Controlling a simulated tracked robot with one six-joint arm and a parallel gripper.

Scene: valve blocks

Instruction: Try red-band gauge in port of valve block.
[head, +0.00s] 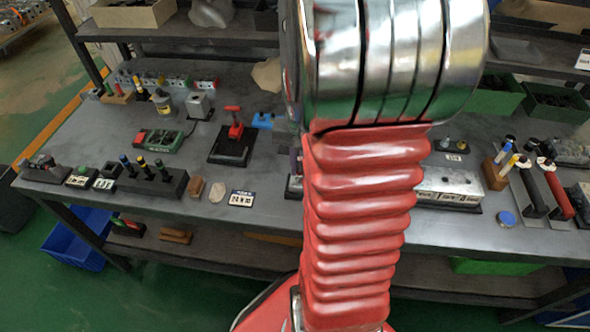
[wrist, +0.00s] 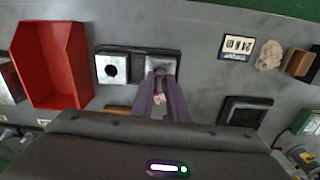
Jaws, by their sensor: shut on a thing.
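In the wrist view, the valve block (wrist: 137,52) is a dark base with two light square plates. The left plate has an open dark round port (wrist: 111,70). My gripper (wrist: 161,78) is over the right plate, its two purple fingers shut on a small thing. A little white and red of it, apparently the red-band gauge (wrist: 158,98), shows between the fingers. Its tip meets the right plate in this view, but I cannot tell whether it is in a port or above it. In the head view my arm hides the gripper and gauge.
A red open bin (wrist: 50,65) is left of the block in the wrist view. In the head view, a stand of pegs (head: 150,178) and several tools crowd the bench (head: 75,150).

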